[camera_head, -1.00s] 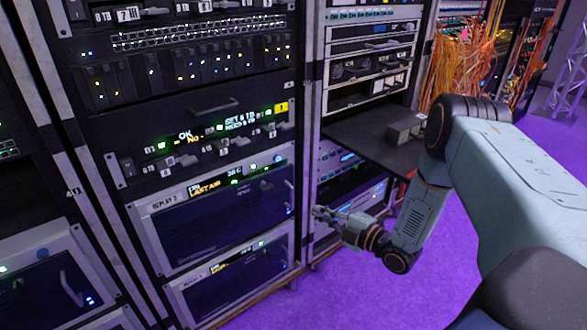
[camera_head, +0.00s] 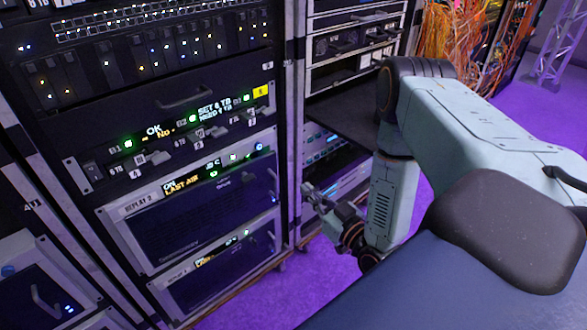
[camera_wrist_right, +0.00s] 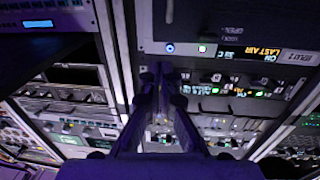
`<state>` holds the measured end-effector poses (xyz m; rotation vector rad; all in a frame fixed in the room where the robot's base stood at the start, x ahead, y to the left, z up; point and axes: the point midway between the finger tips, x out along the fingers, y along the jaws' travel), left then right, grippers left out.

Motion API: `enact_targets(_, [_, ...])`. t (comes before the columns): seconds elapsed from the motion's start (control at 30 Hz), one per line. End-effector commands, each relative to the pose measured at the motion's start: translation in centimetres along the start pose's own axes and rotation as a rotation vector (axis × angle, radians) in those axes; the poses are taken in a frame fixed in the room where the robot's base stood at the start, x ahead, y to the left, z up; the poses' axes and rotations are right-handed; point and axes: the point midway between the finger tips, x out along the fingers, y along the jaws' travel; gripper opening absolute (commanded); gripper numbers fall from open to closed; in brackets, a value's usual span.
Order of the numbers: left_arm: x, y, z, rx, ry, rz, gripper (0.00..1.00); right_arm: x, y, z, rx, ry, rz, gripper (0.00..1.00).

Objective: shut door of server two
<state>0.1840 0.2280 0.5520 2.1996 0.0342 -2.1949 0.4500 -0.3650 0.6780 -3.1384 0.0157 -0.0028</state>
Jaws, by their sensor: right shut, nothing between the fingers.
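A light-framed unit labelled what looks like "REPLAY 2" (camera_head: 143,258) sits low in the middle rack, with a dark front and a lit display reading "LAST AIR". I take it as server two, though no such name is legible. Its front looks about flush; I cannot tell whether its door is fully shut. My right gripper (camera_head: 308,189) is beside the rack's right post, apart from the unit's front as far as I can tell. My left gripper is out of view.
A similar unit (camera_head: 222,277) sits below. A dark panel with a handle (camera_head: 185,98) is above. A dark shelf (camera_head: 345,125) juts from the right rack near my right arm. Orange cables (camera_head: 455,45) hang behind. Purple floor (camera_head: 320,262) is clear at the rack's foot.

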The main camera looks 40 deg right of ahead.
Motion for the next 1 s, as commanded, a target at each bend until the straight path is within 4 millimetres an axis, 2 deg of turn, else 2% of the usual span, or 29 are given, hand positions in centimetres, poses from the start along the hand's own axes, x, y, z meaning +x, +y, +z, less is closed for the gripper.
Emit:
enact_targets(0.6, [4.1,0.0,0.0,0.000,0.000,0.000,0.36,11.4,0.1,0.2,-0.005,0.004,-0.005,0.00])
enact_targets(0.8, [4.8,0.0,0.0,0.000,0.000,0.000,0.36,13.2,0.1,0.1,-0.005,0.002,-0.005,0.00])
enact_targets(1.0, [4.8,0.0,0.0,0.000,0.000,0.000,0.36,13.6,0.1,0.0,-0.004,0.000,-0.004,0.00])
